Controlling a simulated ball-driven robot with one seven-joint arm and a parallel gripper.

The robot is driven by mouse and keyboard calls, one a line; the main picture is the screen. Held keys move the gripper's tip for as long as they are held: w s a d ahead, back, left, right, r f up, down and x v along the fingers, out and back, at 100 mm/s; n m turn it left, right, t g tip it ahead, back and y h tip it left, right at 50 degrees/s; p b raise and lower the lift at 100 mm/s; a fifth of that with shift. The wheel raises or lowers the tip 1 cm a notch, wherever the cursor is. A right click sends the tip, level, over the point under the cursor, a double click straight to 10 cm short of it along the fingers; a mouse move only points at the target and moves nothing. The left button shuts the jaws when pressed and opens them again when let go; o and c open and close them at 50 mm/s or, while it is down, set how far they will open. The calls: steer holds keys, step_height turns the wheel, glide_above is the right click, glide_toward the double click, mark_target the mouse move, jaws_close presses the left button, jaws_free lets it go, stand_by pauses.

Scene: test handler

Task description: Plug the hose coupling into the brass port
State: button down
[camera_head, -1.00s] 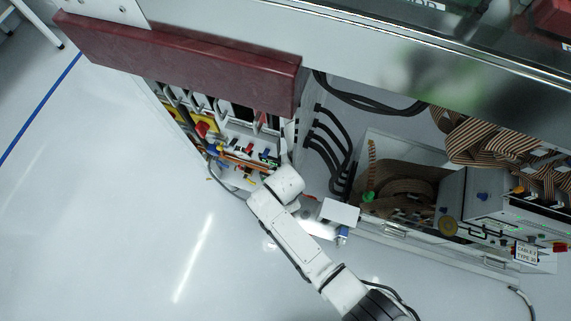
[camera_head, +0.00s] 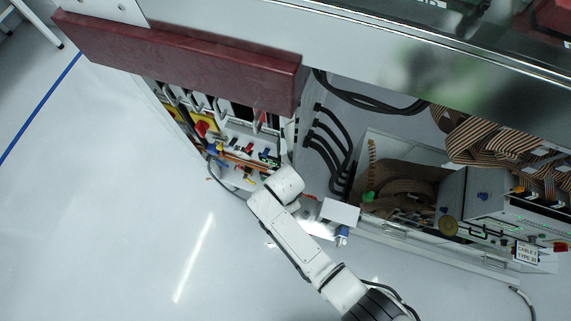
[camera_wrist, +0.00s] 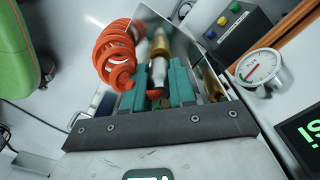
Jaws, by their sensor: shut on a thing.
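My gripper (camera_wrist: 158,78) shows in the wrist view with its two teal fingers closed on the silver hose coupling (camera_wrist: 158,72). An orange coiled hose (camera_wrist: 114,56) lies to the left of the fingers, and a bit of orange shows between them below the coupling. The brass port (camera_wrist: 160,43) is in line with the coupling, just beyond its far end. I cannot tell whether the two touch or how far they overlap. In the head view my arm reaches toward the open bay, and the fingers, coupling and port cannot be made out.
A round pressure gauge (camera_wrist: 259,68) and a dark button box (camera_wrist: 234,26) stand right of the fingers. Another brass part (camera_wrist: 212,82) is close by the right finger. A dark red panel (camera_head: 180,65) overhangs the bay. Floor at left is clear.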

steer(key=shift+f+b, duration=0.85)
steer(key=shift+f, duration=0.2)
steer(key=c, duration=0.8)
jaws_free()
steer(key=shift+c, duration=0.2)
steer(key=shift+r, duration=0.1)
step_height(320, 180, up, 11)
steer(key=p, duration=0.3)
steer(key=shift+f, duration=0.2)
